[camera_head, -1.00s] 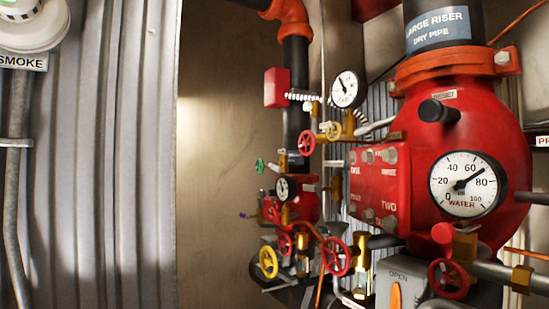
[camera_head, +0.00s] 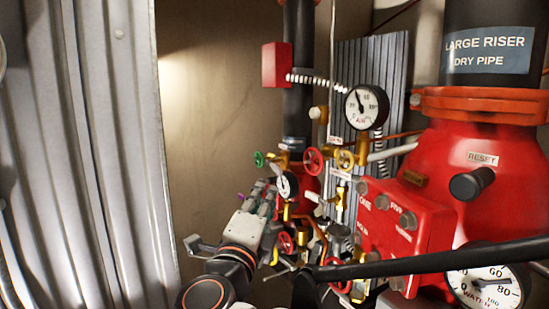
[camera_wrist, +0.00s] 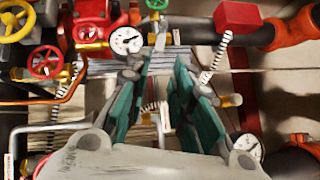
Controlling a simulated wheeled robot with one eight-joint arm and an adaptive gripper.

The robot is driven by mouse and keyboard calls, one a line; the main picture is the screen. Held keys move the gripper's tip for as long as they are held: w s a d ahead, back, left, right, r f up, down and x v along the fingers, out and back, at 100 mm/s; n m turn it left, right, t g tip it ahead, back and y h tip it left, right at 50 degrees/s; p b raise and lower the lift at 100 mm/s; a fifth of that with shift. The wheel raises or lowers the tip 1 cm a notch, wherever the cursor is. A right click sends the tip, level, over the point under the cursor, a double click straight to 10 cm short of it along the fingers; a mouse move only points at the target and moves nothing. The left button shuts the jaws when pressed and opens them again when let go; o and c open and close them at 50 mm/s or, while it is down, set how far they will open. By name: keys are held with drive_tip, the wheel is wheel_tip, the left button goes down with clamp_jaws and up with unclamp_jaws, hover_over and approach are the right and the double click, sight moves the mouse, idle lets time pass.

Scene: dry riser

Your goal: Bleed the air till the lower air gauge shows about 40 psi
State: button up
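The lower air gauge (camera_head: 287,185) is a small white dial right of my gripper in the head view; its needle is too small to read there. What appears to be the same gauge (camera_wrist: 126,40) shows in the wrist view, its reading unclear. My gripper (camera_head: 264,191) is raised in front of the piping, beside this gauge. In the wrist view my gripper (camera_wrist: 167,58) has its teal-padded fingers apart, with nothing held between them. A small green handwheel (camera_head: 258,159) sits just above my fingers; it also shows past the fingertips in the wrist view (camera_wrist: 157,4).
The upper air gauge (camera_head: 366,106) has its needle toward the upper left. The red riser valve (camera_head: 452,185) and water gauge (camera_head: 487,280) crowd the right. Corrugated metal (camera_head: 80,150) stands left.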

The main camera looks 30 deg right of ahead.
sight(277, 171)
drive_tip(key=p+x, duration=0.2)
drive_tip(key=x, duration=1.1)
drive_tip(key=shift+w+d+r, duration=0.15)
drive_tip(key=shift+w+d, duration=0.05)
clamp_jaws()
